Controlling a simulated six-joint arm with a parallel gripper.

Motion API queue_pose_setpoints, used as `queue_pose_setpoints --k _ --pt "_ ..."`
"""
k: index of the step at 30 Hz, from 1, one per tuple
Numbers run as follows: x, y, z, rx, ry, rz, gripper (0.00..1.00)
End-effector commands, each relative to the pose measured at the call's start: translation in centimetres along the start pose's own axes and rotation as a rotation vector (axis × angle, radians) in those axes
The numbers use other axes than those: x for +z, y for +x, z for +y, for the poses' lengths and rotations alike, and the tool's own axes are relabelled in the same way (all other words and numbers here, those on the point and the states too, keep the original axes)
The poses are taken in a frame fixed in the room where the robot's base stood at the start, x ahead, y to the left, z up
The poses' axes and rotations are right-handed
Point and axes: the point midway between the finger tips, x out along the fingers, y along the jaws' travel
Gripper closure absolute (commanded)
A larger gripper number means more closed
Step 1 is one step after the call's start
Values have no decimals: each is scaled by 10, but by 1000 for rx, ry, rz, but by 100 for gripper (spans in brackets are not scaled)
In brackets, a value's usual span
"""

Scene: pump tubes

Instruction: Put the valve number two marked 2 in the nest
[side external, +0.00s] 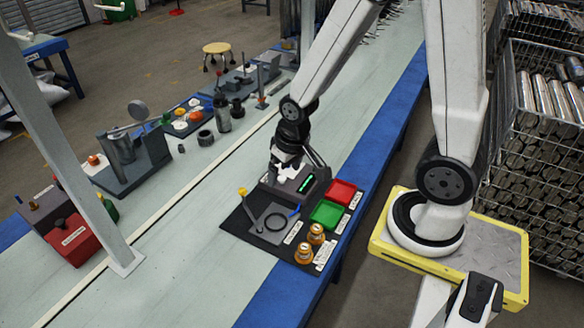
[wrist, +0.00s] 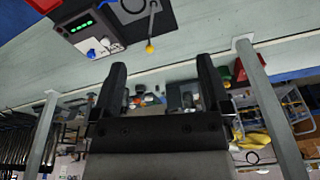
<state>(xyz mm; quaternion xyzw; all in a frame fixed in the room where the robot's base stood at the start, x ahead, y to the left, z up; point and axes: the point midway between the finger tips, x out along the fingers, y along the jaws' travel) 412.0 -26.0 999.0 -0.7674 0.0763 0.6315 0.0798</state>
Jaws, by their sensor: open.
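Two orange-brass valves stand upright on the front of the dark mat in the side view, a rear one (side external: 316,234) and a front one (side external: 303,254). Their number marks are too small to read. A grey plate with a black ring (side external: 276,223), which looks like the nest, lies left of them with nothing standing in it. My gripper (side external: 286,165) is above the back of the mat, by the grey device with a green display (side external: 307,184), away from the valves. In the wrist view my gripper (wrist: 162,72) has its two fingers wide apart with nothing held between them.
A red tray (side external: 341,192) and a green tray (side external: 327,214) sit along the mat's right side. A yellow-knobbed lever (side external: 243,191) rises at its left; it also shows in the wrist view (wrist: 150,48). A grey post (side external: 75,150) stands at left.

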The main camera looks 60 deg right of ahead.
Motion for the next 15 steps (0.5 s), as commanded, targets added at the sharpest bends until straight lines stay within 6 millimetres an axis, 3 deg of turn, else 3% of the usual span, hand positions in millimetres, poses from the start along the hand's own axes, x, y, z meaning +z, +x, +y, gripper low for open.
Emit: queue_pose_setpoints --k 15 --pt "-7 101 60 52 474 -79 2"
